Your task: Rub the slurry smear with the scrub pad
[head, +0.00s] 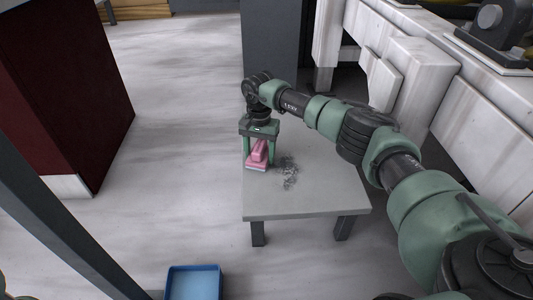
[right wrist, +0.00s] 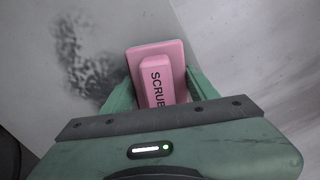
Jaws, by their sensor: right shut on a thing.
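The pink scrub pad (head: 259,155) is between the fingers of my right gripper (head: 260,148), at the left edge of the grey slab table (head: 310,205). In the right wrist view the scrub pad (right wrist: 154,72) shows its raised handle with the letters "SCRUB", and my right gripper (right wrist: 155,90) is shut on that handle. The dark speckled slurry smear (head: 289,173) lies on the slab just right of the pad. In the right wrist view the smear (right wrist: 85,60) is left of the pad, apart from it. I cannot tell whether the pad touches the slab. My left gripper is not in view.
A blue bin (head: 194,283) stands on the floor in front of the table. A dark red cabinet (head: 65,90) is at the left, and white machinery (head: 410,80) is at the right. The front of the slab is clear, as is the floor left of it.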

